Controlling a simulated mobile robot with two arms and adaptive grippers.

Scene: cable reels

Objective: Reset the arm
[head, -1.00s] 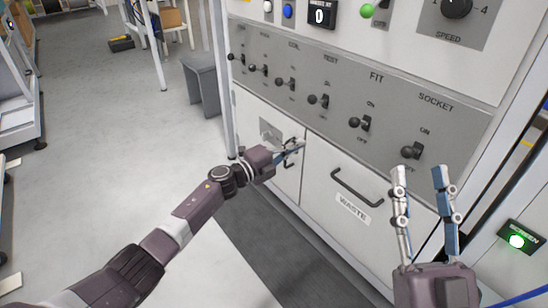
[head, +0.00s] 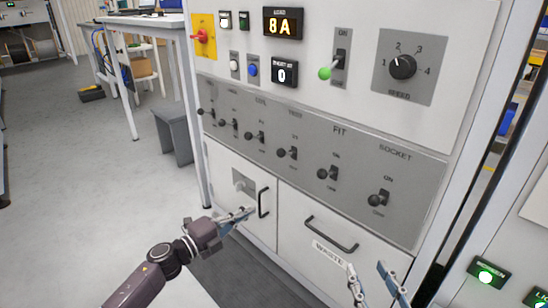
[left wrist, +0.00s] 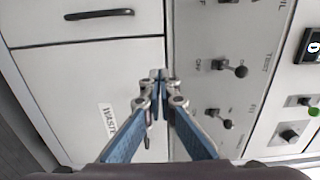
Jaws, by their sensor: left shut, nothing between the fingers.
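My left gripper (head: 246,213) is in front of the lower cabinet door and looks shut and empty. In the left wrist view its blue fingers (left wrist: 158,76) meet at the tips with nothing between them. In the head view it overlaps the door near a black handle (head: 263,201); I cannot tell whether it touches. My right gripper (head: 366,267) is at the bottom edge, its two fingers spread apart with nothing between them; its palm is cut off by the frame.
A grey panel (head: 408,183) carries several black toggle switches, with a speed dial (head: 403,67) and green-tipped lever (head: 325,73) above. The waste drawer (head: 290,219) has a black handle. Floor at left is open.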

